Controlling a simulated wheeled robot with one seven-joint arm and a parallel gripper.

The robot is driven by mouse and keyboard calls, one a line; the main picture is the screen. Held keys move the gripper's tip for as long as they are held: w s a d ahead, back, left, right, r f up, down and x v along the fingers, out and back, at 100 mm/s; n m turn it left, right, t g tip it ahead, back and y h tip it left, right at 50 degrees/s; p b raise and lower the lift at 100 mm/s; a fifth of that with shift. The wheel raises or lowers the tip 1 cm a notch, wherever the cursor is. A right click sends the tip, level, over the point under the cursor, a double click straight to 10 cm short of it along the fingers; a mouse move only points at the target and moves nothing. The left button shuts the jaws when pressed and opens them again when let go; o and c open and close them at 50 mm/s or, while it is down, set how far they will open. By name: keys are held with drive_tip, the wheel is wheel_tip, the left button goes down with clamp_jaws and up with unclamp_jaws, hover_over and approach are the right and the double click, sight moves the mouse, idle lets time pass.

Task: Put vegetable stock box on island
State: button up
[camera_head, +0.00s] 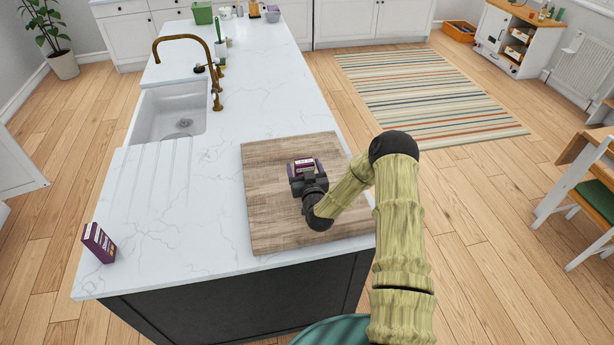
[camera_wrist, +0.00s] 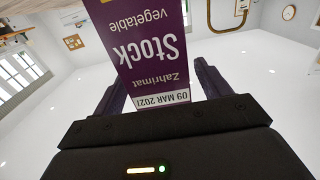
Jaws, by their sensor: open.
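The purple and white vegetable stock box (camera_head: 302,165) stands on or just above the wooden board on the island (camera_head: 165,235). Its label fills the top middle of the wrist view (camera_wrist: 150,50) and reads upside down there. My gripper (camera_head: 308,174) is open, with its dark fingers on either side of this box. I cannot tell whether the fingers touch it. A second purple box (camera_head: 98,243) stands near the island's left edge, apart from my gripper. The lower part of the box at my gripper is hidden in the head view.
The wooden board (camera_head: 270,220) lies on the island's right half. A white sink (camera_head: 170,112) with a brass tap (camera_head: 183,40) is further back. A green container (camera_head: 202,13) stands at the far end. The marble between board and left box is clear.

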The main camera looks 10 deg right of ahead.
drive_tip(key=s+b, duration=0.6)
drive_tip(key=s, duration=0.6)
drive_tip(key=shift+r, duration=0.1)
idle(0.4)
drive_tip(key=s+r+g, duration=0.5)
drive_tip(key=s+g, duration=0.2)
drive_tip(key=s, duration=0.4)
drive_tip(key=s+r+g, duration=0.5)
drive_tip(key=s+g, duration=0.3)
drive_tip(key=s, duration=0.4)
drive_tip(key=shift+s+a, duration=0.2)
drive_tip(key=shift+a, duration=0.2)
drive_tip(key=shift+c, duration=0.5)
